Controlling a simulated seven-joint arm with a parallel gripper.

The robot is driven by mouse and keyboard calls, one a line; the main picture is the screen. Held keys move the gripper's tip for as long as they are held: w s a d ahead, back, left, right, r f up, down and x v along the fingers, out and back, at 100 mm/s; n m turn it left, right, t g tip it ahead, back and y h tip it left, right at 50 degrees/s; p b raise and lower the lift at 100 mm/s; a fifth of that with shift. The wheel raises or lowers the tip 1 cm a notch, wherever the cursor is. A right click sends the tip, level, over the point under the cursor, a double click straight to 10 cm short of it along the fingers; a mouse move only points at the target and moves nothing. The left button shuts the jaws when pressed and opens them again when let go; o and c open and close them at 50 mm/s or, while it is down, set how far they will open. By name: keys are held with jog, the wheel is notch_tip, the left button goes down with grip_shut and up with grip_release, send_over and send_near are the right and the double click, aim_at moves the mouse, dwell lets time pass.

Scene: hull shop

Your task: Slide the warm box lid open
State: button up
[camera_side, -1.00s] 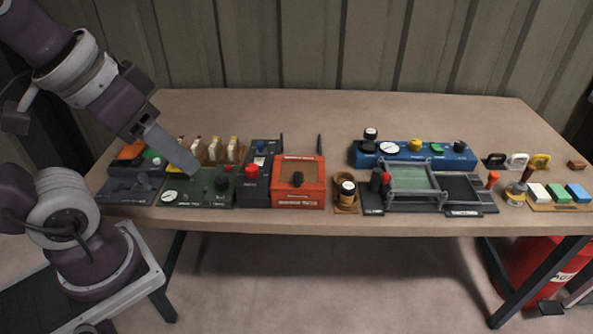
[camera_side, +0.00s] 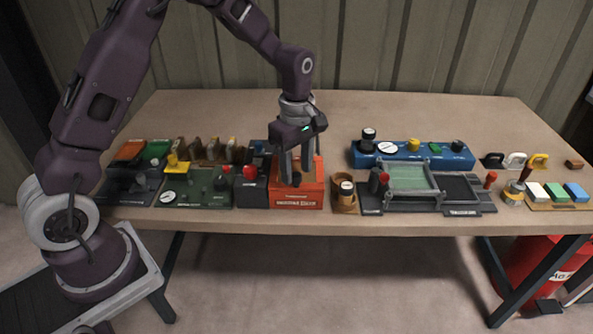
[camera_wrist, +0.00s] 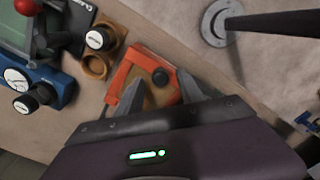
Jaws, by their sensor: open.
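The orange-red warm box (camera_side: 310,197) stands near the front edge of the table, left of centre. Its tan lid panel (camera_wrist: 165,96) carries a round black knob (camera_wrist: 160,77) and appears to cover the box top. My gripper (camera_side: 295,177) is above the box in the side view, pointing down, with its fingers hiding much of the lid. In the wrist view my gripper (camera_wrist: 163,88) is open, with one finger on each side of the knob. I cannot tell whether either finger touches the knob.
A dark unit with a red button (camera_side: 250,173) stands close on the left of the box. A brown holder with a black-and-white knob (camera_side: 346,188) is close on the right. A blue panel (camera_side: 440,158) stands further right. The table's back strip is clear.

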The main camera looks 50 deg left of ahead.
jog(key=shift+f, duration=0.6)
grip_shut()
dwell(1.0)
